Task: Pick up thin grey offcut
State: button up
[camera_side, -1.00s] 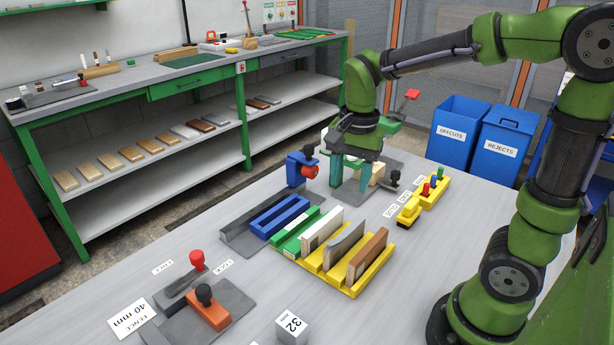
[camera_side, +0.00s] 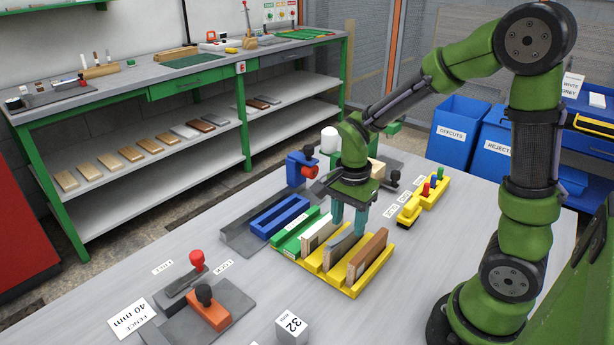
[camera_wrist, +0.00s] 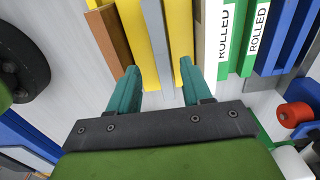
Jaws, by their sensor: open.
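The thin grey offcut (camera_side: 341,249) stands upright in the yellow rack (camera_side: 353,291), between a pale board (camera_side: 318,233) and a brown board (camera_side: 368,254). My gripper (camera_side: 348,230) is open and empty, pointing down by the far end of the grey offcut. In the wrist view the gripper (camera_wrist: 158,68) has its two teal fingers apart, one on each side of the line of the grey offcut (camera_wrist: 155,38). The brown board also shows there at the left (camera_wrist: 108,38). I cannot tell how far the fingertips are above the offcut.
A green rack (camera_side: 297,233) and a blue slotted rack (camera_side: 279,217) stand left of the yellow one. A blue clamp with a red knob (camera_side: 302,168) is behind. A yellow block with coloured pegs (camera_side: 423,200) is at the right.

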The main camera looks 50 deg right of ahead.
aim_at(346, 233)
notch_tip(346, 233, down, 5)
jog(key=shift+w+a+f, duration=0.1)
jog(key=shift+w, duration=0.05)
jog(key=shift+c, duration=0.2)
grip_shut()
